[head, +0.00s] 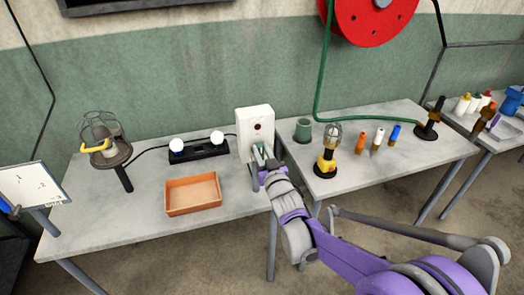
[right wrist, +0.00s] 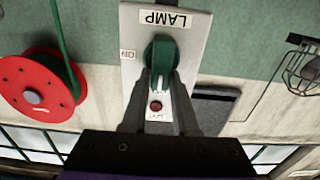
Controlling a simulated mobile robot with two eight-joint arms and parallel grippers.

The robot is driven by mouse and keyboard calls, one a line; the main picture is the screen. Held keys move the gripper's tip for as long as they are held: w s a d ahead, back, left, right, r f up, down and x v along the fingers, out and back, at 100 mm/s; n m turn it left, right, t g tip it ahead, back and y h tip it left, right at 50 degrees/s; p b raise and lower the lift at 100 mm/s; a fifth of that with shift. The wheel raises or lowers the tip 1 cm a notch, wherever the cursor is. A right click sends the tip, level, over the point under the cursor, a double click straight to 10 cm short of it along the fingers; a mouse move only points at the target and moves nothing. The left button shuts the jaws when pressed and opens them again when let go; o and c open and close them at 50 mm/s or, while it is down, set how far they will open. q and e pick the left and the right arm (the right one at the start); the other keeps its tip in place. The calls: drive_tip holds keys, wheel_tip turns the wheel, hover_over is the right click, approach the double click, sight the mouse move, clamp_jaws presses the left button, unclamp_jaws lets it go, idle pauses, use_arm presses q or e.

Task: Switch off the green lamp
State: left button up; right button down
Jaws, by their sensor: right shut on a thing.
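A white switch box (head: 254,117) stands at the back edge between the two tables, with a dark red round indicator (head: 257,127) on its face. In the right wrist view the box has a LAMP label (right wrist: 160,18), a green knob (right wrist: 160,62) and a dark red indicator (right wrist: 155,107). My right gripper (head: 261,157) is at the front of the box, and in the right wrist view its fingers (right wrist: 160,82) are shut on the green knob. The fingers hide the knob's sides. My left gripper is not in view.
A caged lamp (head: 104,153) and an orange tray (head: 193,194) are on the left table, with two white bulbs on a black holder (head: 199,151).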

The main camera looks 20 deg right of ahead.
drive_tip(key=c, duration=0.7)
unclamp_jaws()
drive_tip(key=s+b, duration=0.1)
drive_tip(key=s, duration=0.9)
drive_tip(key=shift+s+d, duration=0.15)
drive_tip(key=shift+s, duration=0.25)
drive_tip(key=s+f+g, duration=0.4)
drive_tip(key=s, duration=0.4)
drive_tip(key=s+f+g, duration=0.4)
drive_tip(key=s, duration=0.4)
drive_tip(key=s+f+g+p, duration=0.1)
drive_tip(key=s+f+g, duration=0.3)
drive_tip(key=s, duration=0.4)
drive_tip(key=shift+s+f+m+g+h, duration=0.3)
drive_tip(key=shift+s+f, duration=0.05)
drive_tip(key=shift+f, duration=0.15)
